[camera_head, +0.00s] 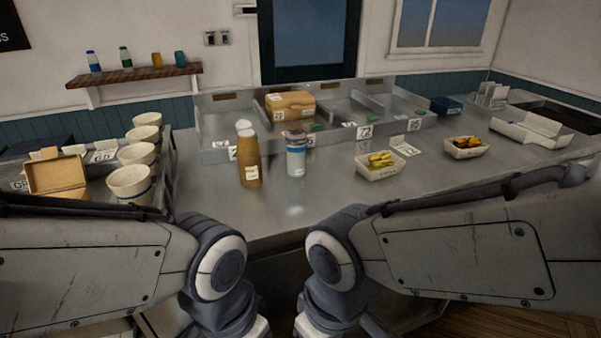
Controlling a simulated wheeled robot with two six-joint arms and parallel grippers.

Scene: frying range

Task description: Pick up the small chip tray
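Two pale open trays of food stand on the steel counter (290,205). The nearer tray (383,173) holds yellow chips and sits right of centre. The other tray (464,153) is farther right and a little farther back, looks smaller and holds darker orange-brown pieces. I cannot tell from the labels which one is the small chip tray. My two arms come in from the left and right and bend down at the bottom centre, in front of the counter. Both grippers are below the picture's edge. Neither arm touches a tray.
A brown bottle (248,163) and a white-blue shaker (296,160) stand left of the trays. A brown carton (290,105) sits in the divided rack behind. An open white box (530,132) lies far right. The counter front is clear.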

